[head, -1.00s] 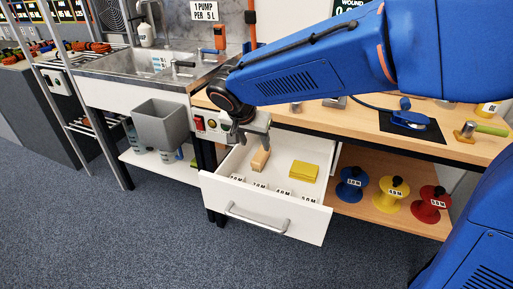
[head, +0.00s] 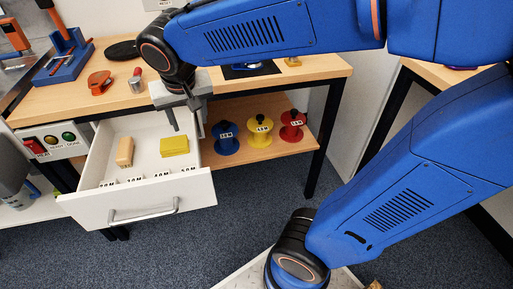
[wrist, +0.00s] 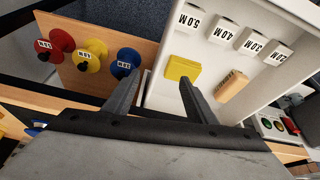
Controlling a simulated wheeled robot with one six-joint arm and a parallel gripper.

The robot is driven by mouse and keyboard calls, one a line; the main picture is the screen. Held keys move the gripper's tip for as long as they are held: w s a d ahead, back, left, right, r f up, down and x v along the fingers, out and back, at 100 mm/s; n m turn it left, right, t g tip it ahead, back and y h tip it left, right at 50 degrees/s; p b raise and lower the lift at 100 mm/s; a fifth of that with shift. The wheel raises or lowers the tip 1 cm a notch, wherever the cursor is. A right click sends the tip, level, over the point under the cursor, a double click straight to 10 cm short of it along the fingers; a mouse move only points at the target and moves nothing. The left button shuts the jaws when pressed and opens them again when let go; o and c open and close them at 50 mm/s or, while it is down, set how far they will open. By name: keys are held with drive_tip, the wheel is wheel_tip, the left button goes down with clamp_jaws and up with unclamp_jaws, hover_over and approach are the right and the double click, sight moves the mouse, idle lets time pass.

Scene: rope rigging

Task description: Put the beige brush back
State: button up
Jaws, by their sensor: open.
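A beige block-shaped thing (head: 124,152), which may be the brush, lies in the open drawer (head: 140,208). No bristles can be made out. My gripper (head: 189,119) is open and empty, above the drawer's right back part, behind the yellow block (head: 174,146). In the wrist view my two fingers (wrist: 160,78) point toward the drawer's side wall and the yellow block, with the beige thing to the right.
Small length labels stand along the drawer's front inside. Blue (head: 225,138), yellow (head: 259,132) and red (head: 291,127) spools stand on the shelf right of the drawer. The wooden bench top (head: 60,98) overhangs the drawer's back. A button box (head: 52,143) is to its left.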

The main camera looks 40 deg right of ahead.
drive_tip(key=s+d+f+n, duration=0.1)
drive_tip(key=s+d+f, duration=0.1)
drive_tip(key=s+d, duration=0.3)
drive_tip(key=s+d+f+n+y, duration=0.1)
drive_tip(key=s+d, duration=0.4)
drive_tip(key=s, duration=0.6)
drive_tip(key=shift+d+f+t, duration=0.4)
drive_tip(key=shift+f, duration=0.35)
